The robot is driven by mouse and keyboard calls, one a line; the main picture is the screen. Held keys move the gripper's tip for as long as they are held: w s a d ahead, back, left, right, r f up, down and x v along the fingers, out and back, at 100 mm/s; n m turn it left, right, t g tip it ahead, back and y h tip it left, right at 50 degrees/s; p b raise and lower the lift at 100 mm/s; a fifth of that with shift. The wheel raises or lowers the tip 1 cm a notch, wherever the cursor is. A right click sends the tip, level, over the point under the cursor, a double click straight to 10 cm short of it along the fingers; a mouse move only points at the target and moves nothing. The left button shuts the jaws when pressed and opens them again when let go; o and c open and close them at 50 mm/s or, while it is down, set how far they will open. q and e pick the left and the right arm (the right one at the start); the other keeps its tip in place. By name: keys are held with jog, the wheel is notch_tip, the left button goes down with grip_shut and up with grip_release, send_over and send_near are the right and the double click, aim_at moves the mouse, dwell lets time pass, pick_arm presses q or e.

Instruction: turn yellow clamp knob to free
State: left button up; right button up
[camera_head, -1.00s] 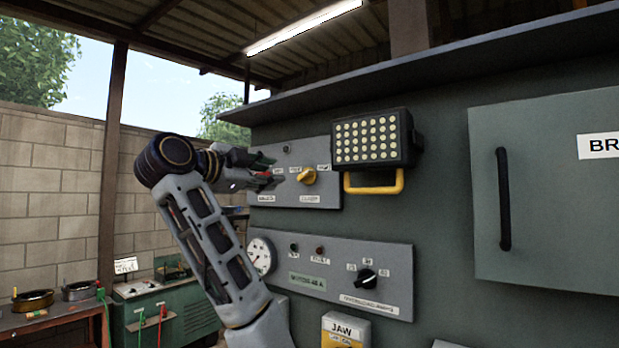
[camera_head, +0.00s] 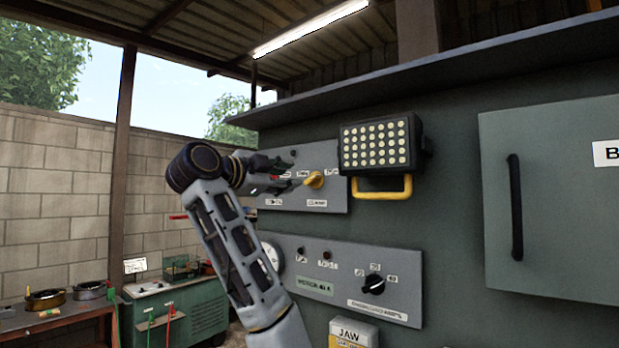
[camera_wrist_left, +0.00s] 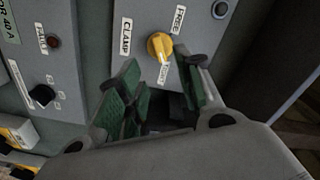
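The yellow clamp knob (camera_head: 314,180) sits on the upper grey panel (camera_head: 335,203), with small labels around it. In the left wrist view the knob (camera_wrist_left: 160,46) lies just beyond my fingertips, between a CLAMP label (camera_wrist_left: 125,37) and a FREE label (camera_wrist_left: 179,19). I cannot tell which label the knob points at. My left gripper (camera_head: 288,174) is just left of the knob in the head view. In the wrist view its green-padded fingers (camera_wrist_left: 157,68) are spread apart with nothing held between them. Whether a fingertip touches the knob is unclear. My right gripper is not in view.
A floodlight (camera_head: 376,146) with a yellow handle juts out right of the knob. A lower panel has a black selector knob (camera_head: 374,284) and a gauge partly hidden by my left arm. A cabinet door (camera_head: 560,200) is at right, a workbench (camera_head: 60,325) at left.

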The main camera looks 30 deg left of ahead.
aim_at(310, 179)
pick_arm(q)
jog(key=w+p, duration=0.1)
jog(key=w, duration=0.1)
jog(key=w+p, duration=0.1)
jog(key=w, duration=0.2)
jog(key=w+p, duration=0.1)
jog(key=w, duration=0.2)
jog(key=shift+w+d, duration=0.2)
jog(key=shift+d, duration=0.15)
jog(key=shift+w, duration=0.9)
grip_shut()
